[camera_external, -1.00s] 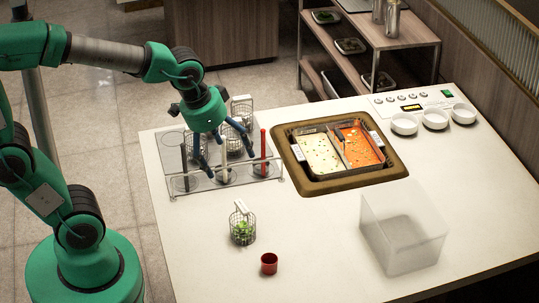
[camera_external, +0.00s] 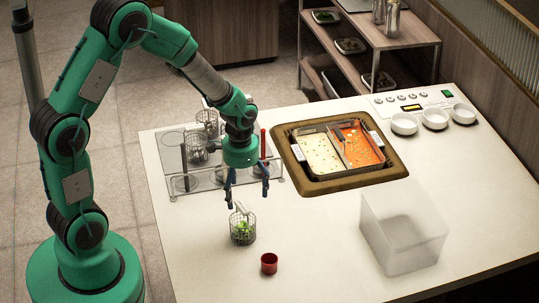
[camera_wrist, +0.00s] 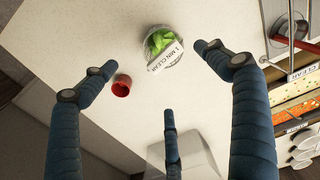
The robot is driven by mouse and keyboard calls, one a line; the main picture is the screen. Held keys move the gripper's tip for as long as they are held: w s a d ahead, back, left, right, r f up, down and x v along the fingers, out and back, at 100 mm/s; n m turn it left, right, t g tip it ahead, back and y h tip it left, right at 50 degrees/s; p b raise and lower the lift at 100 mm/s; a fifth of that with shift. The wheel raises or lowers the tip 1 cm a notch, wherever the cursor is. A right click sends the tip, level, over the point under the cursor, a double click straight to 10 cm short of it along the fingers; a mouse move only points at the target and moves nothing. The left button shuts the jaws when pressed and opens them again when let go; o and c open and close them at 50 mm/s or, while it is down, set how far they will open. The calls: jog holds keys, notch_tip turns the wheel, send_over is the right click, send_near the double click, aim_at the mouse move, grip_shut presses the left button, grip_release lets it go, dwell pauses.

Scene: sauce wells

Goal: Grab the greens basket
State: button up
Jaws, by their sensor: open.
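The greens basket (camera_external: 242,230) is a small round wire basket with green leaves inside and a white tag on it. It stands upright on the white counter, left of its middle. In the wrist view the basket (camera_wrist: 160,42) shows near the top centre, with its tag reading "1 MIN CLEAR". My gripper (camera_external: 247,202) is open and empty, pointing down above the basket. In the wrist view its dark blue fingers (camera_wrist: 165,95) are spread wide, with the basket beyond their tips and not touched.
A red cup (camera_external: 269,264) stands just in front of the basket. Behind is a rack (camera_external: 185,183) with other wire baskets. A two-part pot (camera_external: 343,185) of pale and orange broth sits in the counter. A clear bin (camera_external: 402,240) stands right; counter between is free.

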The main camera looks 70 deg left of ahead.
aim_at(242, 220)
jog(key=shift+s+a+f, duration=0.1)
jog(key=shift+a+f, duration=0.15)
jog(key=shift+f, duration=0.35)
jog(key=shift+s+a+f, duration=0.1)
jog(key=shift+a+f, duration=0.1)
jog(key=shift+f, duration=0.35)
jog(key=shift+f+b, duration=0.85)
jog(key=shift+f, duration=3.4)
jog(key=shift+w+a+f+b, duration=0.1)
jog(key=shift+f+b, duration=0.65)
jog(key=shift+f, duration=1.9)
